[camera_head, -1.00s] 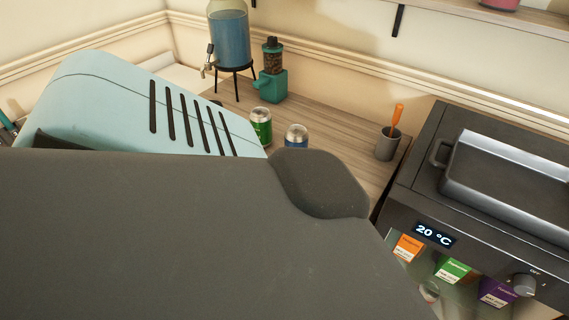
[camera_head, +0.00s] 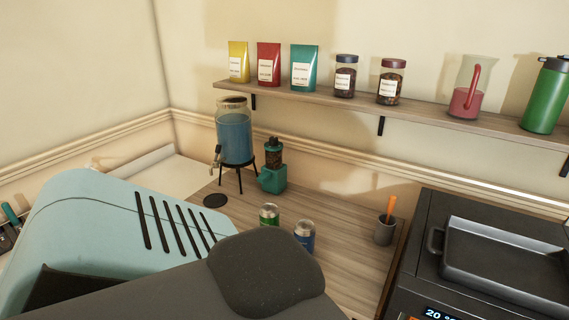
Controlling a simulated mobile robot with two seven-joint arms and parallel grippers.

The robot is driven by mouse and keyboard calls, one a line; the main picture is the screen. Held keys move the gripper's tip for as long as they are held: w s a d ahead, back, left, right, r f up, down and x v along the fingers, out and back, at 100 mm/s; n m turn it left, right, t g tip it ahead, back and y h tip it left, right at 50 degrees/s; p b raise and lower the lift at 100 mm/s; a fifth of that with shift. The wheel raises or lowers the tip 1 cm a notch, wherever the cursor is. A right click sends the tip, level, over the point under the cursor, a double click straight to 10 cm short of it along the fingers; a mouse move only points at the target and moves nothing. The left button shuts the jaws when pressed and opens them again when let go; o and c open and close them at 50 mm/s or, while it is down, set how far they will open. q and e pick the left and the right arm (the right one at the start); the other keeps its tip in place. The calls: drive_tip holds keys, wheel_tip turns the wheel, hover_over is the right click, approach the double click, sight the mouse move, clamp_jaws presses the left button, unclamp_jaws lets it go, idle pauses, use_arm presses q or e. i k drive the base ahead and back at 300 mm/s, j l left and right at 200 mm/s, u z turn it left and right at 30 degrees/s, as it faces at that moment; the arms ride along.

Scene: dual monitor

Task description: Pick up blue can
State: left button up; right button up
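The blue can (camera_head: 305,235) stands upright on the wooden counter (camera_head: 345,262), with a silver top. A green can (camera_head: 269,216) stands just to its left. A large dark grey rounded shape with a light blue housing, which seems to be part of my own arm and body, fills the lower left and covers the green can's lower part. It ends close in front of the blue can in the picture. Neither gripper's fingers show.
A teal grinder (camera_head: 272,172) and a blue water dispenser (camera_head: 234,135) stand behind the cans. A grey cup (camera_head: 384,231) with an orange-handled tool is to the right. A stove with a dark pan (camera_head: 500,265) stands farther right. A shelf (camera_head: 360,121) with bags and jars runs above.

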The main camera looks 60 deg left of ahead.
sight(305, 230)
drive_tip(key=u, duration=1.8)
